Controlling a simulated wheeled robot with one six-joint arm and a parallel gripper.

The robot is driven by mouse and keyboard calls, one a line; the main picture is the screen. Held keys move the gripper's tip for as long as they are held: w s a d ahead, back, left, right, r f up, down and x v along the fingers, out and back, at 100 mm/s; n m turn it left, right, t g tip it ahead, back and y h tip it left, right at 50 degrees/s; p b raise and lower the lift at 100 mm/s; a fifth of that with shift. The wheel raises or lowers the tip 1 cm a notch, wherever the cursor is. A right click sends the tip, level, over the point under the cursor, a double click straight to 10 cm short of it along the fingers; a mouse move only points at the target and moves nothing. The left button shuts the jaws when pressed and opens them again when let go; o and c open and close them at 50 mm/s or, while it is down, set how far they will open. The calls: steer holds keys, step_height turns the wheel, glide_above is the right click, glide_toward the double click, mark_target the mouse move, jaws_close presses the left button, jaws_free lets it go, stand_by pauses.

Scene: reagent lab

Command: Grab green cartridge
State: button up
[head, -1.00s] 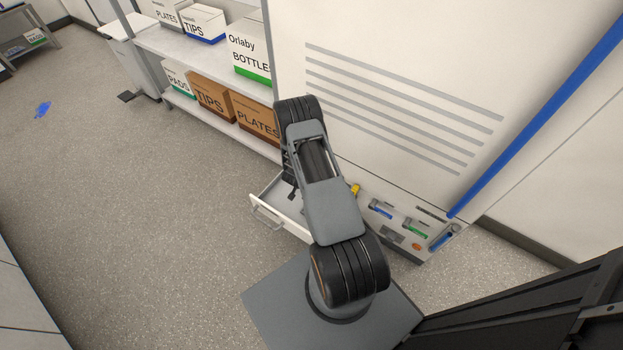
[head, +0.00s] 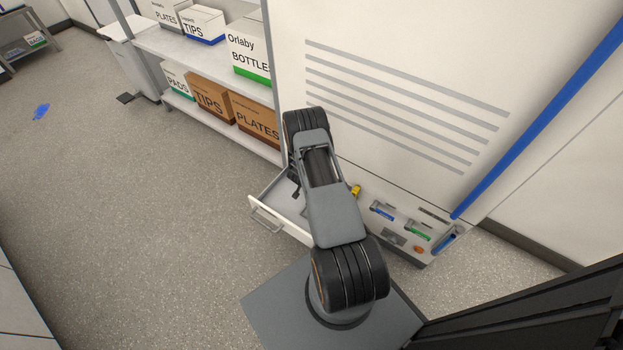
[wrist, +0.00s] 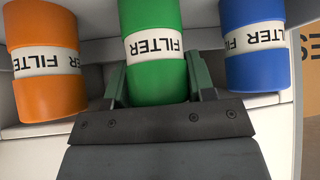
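The green cartridge (wrist: 152,82) is a cylinder with a white FILTER label, in the middle of the wrist view. My gripper (wrist: 160,82) has one dark green finger on each side of it, very close to its sides. I cannot tell whether the fingers press on it or only surround it. An orange cartridge (wrist: 45,98) is to the left and a blue cartridge (wrist: 252,75) to the right, both outside the fingers. In the head view my arm hides the cartridges and most of the gripper, over the open drawer.
The open white drawer (head: 279,225) juts from the base of a large white cabinet (head: 400,60). A panel with coloured parts (head: 402,240) is to its right. Shelves with boxes (head: 212,97) stand to the left. The floor in front is clear, apart from a blue patch (head: 41,111) far left.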

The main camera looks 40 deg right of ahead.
steer(key=c, duration=0.4)
